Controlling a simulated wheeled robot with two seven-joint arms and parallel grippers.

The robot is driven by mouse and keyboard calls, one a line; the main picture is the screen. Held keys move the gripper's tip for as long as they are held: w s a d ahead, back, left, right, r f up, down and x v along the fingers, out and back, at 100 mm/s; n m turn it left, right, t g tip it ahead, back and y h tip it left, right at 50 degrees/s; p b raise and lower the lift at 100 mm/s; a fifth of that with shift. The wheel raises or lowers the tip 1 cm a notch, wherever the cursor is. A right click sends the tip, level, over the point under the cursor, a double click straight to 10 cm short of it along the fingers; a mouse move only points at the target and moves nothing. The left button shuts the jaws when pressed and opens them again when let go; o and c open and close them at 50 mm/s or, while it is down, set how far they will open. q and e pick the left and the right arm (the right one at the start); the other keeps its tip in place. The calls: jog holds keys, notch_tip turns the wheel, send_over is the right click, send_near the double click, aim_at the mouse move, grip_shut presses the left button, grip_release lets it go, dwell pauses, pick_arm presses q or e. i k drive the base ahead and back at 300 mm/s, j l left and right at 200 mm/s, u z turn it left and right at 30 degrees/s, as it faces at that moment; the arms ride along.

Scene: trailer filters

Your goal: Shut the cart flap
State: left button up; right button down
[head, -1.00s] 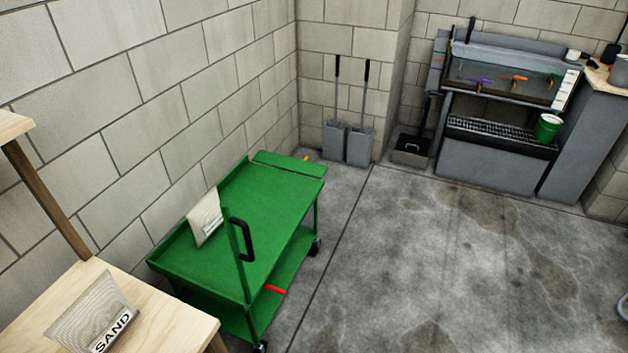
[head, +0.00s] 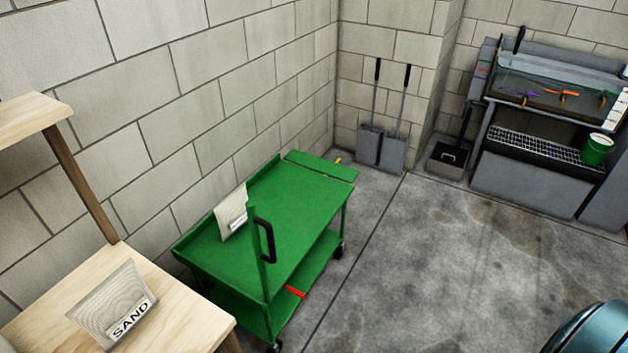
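The green cart (head: 235,258) stands on the concrete floor along the block wall, on black wheels. A narrow green upright piece (head: 259,275) with a black handle (head: 265,240) rises at its near right corner, seen almost edge-on; I cannot tell for certain whether it is the flap. A flat green panel (head: 320,166) lies at the cart's far end. A red piece (head: 294,291) shows below the upright piece. A pale bag (head: 232,212) leans on the cart's top. Neither gripper is in view.
A wooden shelf (head: 185,310) with a SAND bag (head: 115,305) stands at lower left. Two long-handled scoops (head: 393,150) lean at the back wall. A grey workbench (head: 530,185) with a green bucket (head: 596,149) is at upper right. The floor right of the cart is open.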

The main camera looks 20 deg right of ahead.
aim_at(340, 171)
jog(key=l+u, duration=0.4)
jog(key=l, duration=0.35)
jog(key=l+u, duration=0.4)
jog(key=l, duration=0.4)
jog(key=k+l, duration=0.1)
jog(key=l, duration=0.8)
jog(key=k+l+u, duration=0.1)
jog(key=l, duration=0.35)
jog(key=k+l, duration=0.15)
jog(key=l, duration=0.75)
jog(key=k+l, duration=0.15)
jog(key=l, duration=0.25)
jog(key=k+l+u, duration=0.1)
jog(key=l, duration=0.35)
